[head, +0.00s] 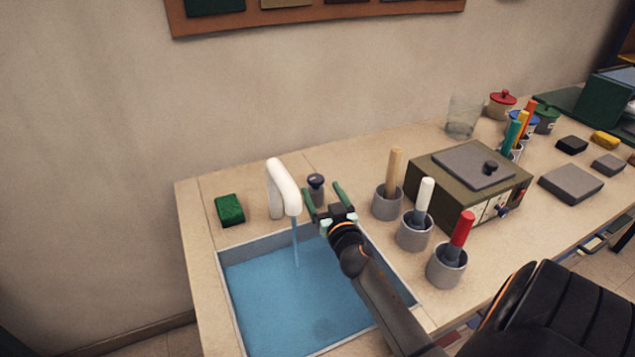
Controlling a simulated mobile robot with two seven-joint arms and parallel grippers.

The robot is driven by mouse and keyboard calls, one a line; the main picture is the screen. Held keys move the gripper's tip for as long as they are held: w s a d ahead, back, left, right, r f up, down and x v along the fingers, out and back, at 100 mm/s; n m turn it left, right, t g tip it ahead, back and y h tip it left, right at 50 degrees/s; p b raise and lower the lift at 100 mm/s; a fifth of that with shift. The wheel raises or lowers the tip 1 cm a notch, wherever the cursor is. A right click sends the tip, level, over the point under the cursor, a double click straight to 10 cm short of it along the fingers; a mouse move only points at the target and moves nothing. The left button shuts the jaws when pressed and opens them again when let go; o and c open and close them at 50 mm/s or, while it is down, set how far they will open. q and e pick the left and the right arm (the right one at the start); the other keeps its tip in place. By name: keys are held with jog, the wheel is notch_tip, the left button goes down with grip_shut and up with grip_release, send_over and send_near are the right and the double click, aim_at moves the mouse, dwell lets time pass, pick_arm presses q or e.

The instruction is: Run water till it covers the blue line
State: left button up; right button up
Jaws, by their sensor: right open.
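A white tap (282,188) stands at the back edge of the sink, and a thin stream of water (295,243) falls from its spout. The sink (388,263) holds blue water (290,300) over its whole floor, with a strip of grey wall showing above it. I cannot make out a blue line on the walls. A dark-topped knob (316,187) stands right of the tap. My right gripper (325,197) is open at the knob, its fingers reaching toward it; I cannot tell if they touch. My left gripper is not in view.
A green sponge (229,210) lies left of the tap. Right of the sink stand grey pots with wooden (388,200), white (416,230) and red (447,263) handled tools. A dark green box (470,180) is behind them. My right arm crosses the counter's front.

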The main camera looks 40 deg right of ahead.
aim_at(318, 185)
jog(key=shift+x, duration=2.15)
